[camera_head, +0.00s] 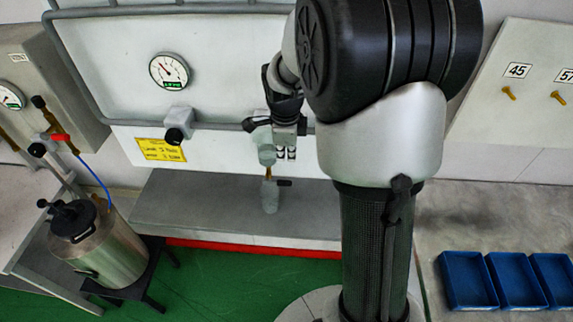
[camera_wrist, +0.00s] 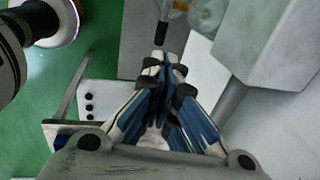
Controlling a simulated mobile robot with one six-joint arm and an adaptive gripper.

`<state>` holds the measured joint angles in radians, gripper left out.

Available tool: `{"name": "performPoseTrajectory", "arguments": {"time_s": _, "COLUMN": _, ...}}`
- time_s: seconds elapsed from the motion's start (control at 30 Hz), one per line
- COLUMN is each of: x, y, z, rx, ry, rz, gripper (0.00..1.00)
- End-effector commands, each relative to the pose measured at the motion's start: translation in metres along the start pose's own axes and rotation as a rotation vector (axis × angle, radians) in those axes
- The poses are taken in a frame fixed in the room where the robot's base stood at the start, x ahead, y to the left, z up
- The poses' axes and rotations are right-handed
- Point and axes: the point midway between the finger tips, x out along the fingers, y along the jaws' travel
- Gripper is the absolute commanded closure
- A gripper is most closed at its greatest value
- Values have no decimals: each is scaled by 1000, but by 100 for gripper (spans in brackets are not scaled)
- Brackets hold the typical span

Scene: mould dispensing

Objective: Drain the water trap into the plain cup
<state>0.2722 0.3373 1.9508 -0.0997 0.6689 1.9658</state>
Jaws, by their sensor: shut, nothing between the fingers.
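The water trap (camera_head: 266,154) is a small translucent bowl under the pipe at the front of the white panel, with a brass drain and a dark lever (camera_head: 284,183) below it. A clear, pale cup (camera_head: 271,200) stands upright on the grey shelf directly under the drain. My gripper (camera_wrist: 163,60) is shut and empty in the wrist view. Its tips are close to a dark lever end (camera_wrist: 160,34); I cannot tell whether they touch. A translucent round part (camera_wrist: 206,14) shows partly at the top edge. In the head view my wrist hides part of the pipe and trap top.
A yellow label (camera_head: 161,150) and a black-knobbed regulator (camera_head: 178,130) are left of the trap. A steel canister (camera_head: 98,240) stands at lower left. Blue bins (camera_head: 467,281) sit on the right bench. The grey shelf (camera_head: 190,205) is clear left of the cup.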

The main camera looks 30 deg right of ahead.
Motion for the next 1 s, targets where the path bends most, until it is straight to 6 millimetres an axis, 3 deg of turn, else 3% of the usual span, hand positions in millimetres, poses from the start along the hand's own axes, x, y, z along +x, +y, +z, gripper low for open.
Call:
{"name": "performPoseTrajectory", "arguments": {"time_s": 0.53, "x": 109, "y": 2, "z": -1, "rx": 0, "ry": 1, "rz": 4, "gripper": 100}}
{"name": "performPoseTrajectory", "arguments": {"time_s": 0.7, "x": 126, "y": 1, "z": 0, "rx": 0, "ry": 0, "rz": 2, "gripper": 100}}
{"name": "performPoseTrajectory", "arguments": {"time_s": 1.0, "x": 132, "y": 0, "z": 0, "rx": 0, "ry": 0, "rz": 0, "gripper": 100}}
